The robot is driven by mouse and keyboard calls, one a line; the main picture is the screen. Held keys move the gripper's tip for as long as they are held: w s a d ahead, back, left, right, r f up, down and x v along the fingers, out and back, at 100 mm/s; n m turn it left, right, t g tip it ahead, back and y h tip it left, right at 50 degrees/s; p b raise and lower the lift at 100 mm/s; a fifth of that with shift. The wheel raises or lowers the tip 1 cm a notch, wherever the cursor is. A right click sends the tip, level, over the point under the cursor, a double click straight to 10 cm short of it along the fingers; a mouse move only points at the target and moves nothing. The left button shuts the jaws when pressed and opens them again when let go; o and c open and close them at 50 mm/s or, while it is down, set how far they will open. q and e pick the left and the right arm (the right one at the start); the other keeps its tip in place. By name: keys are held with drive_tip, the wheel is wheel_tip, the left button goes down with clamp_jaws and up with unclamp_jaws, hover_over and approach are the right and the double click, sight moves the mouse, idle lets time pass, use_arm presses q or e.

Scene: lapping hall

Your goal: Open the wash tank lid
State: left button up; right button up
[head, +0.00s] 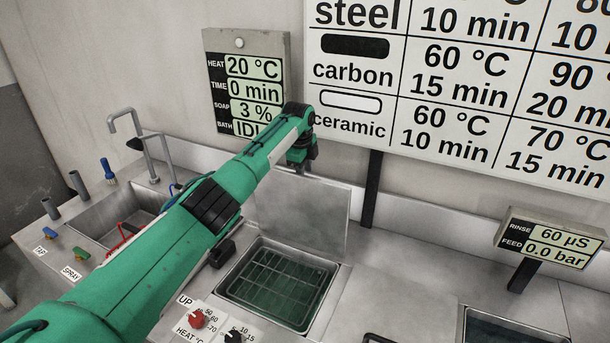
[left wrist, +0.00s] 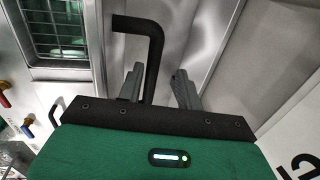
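The wash tank lid (head: 300,215) is a grey metal panel standing raised, close to upright, at the back of the open wash tank (head: 328,325). A wire basket (head: 275,285) shows inside the tank. My left gripper (head: 299,168) is at the lid's upper edge in the head view. In the left wrist view its two fingers (left wrist: 158,88) are apart, with a bent black bar handle (left wrist: 151,50) reaching down between them, closer to the left finger. I cannot tell whether they touch. In the head view this handle is hidden. My right gripper is not in view.
A sink with a tap (head: 128,125) is at the left. Red and black knobs (head: 197,319) sit in front of the tank. A control display (head: 247,90) and a large chart (head: 480,80) are on the wall. A rinse display (head: 548,245) stands at the right.

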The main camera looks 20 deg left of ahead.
use_arm(q)
wheel_tip(320, 180, up, 12)
drive_tip(key=s+b, duration=0.2)
drive_tip(key=shift+s+b, duration=0.3)
drive_tip(key=shift+s, duration=0.05)
drive_tip(key=shift+f, duration=0.1)
